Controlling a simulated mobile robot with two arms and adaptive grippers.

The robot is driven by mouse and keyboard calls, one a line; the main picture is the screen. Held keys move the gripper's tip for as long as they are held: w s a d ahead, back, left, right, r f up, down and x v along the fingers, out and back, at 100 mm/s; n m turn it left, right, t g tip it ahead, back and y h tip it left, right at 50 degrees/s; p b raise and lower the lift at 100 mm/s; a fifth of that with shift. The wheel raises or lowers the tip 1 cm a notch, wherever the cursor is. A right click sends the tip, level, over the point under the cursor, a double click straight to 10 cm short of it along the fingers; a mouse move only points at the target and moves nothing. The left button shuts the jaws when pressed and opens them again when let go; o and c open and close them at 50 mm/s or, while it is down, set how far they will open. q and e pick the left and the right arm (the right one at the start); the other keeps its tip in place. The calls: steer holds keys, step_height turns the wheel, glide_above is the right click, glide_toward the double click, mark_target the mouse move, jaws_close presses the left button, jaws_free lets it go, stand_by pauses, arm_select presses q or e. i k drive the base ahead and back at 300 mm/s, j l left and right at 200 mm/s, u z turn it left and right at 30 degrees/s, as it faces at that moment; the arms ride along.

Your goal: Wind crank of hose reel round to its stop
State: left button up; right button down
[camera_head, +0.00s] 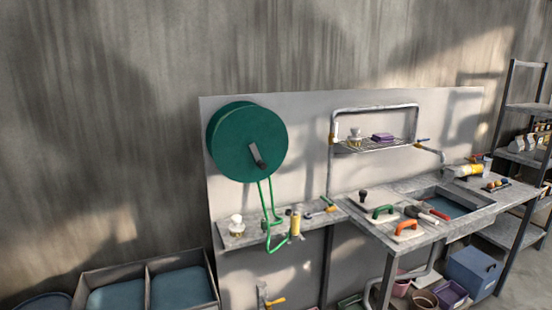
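The hose reel (237,135) is a large dark green drum on the pale back panel, left of the workbench. Its crank (257,156) is a short grey arm on the drum's face, slanting from upper left to lower right, with a dark end. A green hose (264,200) hangs from the drum and loops down past the narrow shelf. Neither of my grippers shows in the head view. Nothing is seen touching the crank. The crank's stop cannot be made out.
A narrow shelf (255,238) below the reel holds a white-topped bottle (236,225) and a yellow cylinder (296,222). The workbench (375,232) with a sink basin (446,205) and several tools stands right. Bins (148,287) stand lower left. The wall left of the reel is clear.

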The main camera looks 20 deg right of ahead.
mark_target(261, 164)
steer(key=i+j+z, duration=0.3)
steer(key=i, duration=0.25)
steer(key=i+j+z, duration=0.25)
steer(key=i+j, duration=0.25)
